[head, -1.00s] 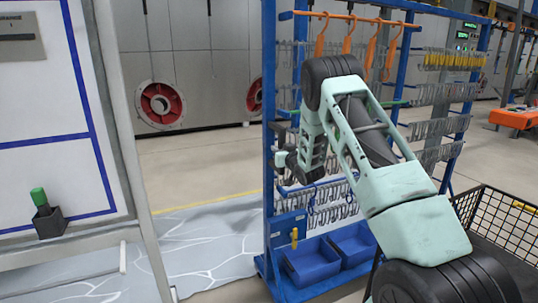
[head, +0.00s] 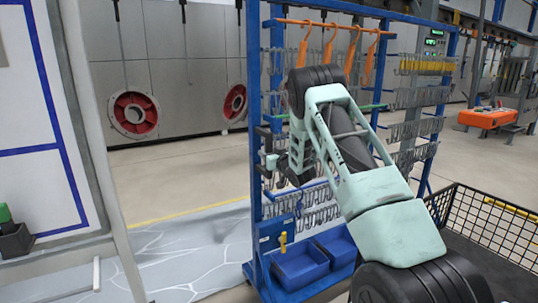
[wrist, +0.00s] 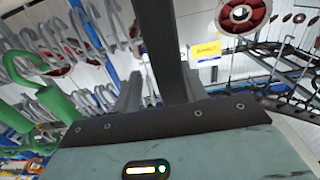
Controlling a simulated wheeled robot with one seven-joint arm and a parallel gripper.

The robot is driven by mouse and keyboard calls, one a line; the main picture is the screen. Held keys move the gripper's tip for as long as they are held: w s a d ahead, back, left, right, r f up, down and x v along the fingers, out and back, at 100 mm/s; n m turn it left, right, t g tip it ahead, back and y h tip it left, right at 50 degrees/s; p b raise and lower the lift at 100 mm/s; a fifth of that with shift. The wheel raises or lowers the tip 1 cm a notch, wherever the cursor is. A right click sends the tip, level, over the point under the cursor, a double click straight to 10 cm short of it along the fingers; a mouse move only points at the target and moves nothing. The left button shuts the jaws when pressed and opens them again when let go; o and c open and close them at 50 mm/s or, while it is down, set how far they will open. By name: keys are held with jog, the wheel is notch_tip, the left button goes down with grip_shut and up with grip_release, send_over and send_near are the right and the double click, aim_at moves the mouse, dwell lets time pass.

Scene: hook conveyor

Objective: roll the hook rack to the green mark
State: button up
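The hook rack (head: 256,205) is a tall blue frame hung with rows of metal hooks, with blue bins (head: 300,266) at its foot. My gripper (head: 268,150) is at the rack's left upright, partly hidden by the frame and hooks. In the wrist view my gripper's two grey fingers (wrist: 163,93) stand apart on either side of a dark upright bar (wrist: 166,45). I cannot tell whether they press on it. No green mark on the floor shows in either view.
A white board (head: 35,130) on a grey frame stands at the left. A pale patterned floor area (head: 185,250) lies between it and the rack. A black wire basket (head: 490,225) is at the right. An orange cart (head: 488,118) stands further back. Open floor lies behind the rack.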

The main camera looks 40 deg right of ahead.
jog(key=shift+d, duration=0.1)
jog(key=b+v, duration=0.1)
jog(key=v, duration=1.6)
jog(key=shift+s+b, duration=0.25)
jog(key=shift+b, duration=0.1)
jog(key=shift+r, duration=0.1)
